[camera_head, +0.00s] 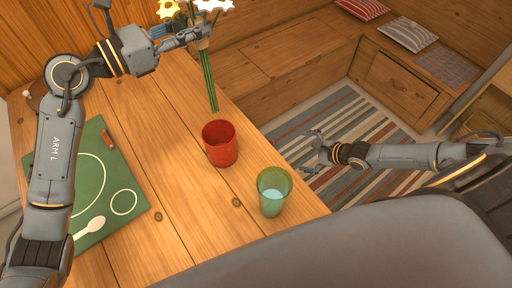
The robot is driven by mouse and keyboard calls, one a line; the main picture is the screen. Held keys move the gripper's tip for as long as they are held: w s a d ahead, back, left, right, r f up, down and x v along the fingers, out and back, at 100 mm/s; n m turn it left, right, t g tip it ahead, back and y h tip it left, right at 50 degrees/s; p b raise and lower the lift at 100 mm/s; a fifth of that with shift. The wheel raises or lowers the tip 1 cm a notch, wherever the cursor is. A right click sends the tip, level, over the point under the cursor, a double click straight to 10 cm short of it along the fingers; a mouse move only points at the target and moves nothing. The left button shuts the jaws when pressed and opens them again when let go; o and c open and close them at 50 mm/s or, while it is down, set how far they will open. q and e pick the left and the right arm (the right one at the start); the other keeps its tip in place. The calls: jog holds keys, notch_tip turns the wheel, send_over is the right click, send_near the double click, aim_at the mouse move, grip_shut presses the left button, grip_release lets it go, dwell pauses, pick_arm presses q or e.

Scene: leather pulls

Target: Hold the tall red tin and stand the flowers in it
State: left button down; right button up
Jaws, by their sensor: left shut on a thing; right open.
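The red tin (221,151) stands upright on the wooden table, its open mouth facing up. The flowers (208,78) are a bunch with long green stems and yellow and white heads, partly cut off by the top edge. My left gripper (204,36) is shut on the flowers near the top of the stems. The stem ends hang above and slightly left of the tin's rim, apart from it. My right gripper (308,150) is open and empty, to the right of the tin, out past the table's right edge.
A green glass (273,196) with pale liquid stands right of the tin, near the table edge. A green mat (127,184) with printed outlines lies at the left, with a small red object (107,137) on it. Bare table (160,120) lies between mat and tin. Benches and a striped rug are beyond.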

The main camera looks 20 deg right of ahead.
notch_tip(320, 180, up, 5)
jog(key=a+m+y, duration=0.1)
jog(key=a+m, duration=0.1)
jog(key=m, duration=0.1)
jog(key=m+t+y, duration=0.4)
jog(key=t+y, duration=0.1)
jog(key=y, duration=0.1)
send_near(205, 128)
jog(key=x, duration=0.5)
jog(key=shift+w+a+f, duration=0.1)
jog(key=shift+w+f, duration=0.1)
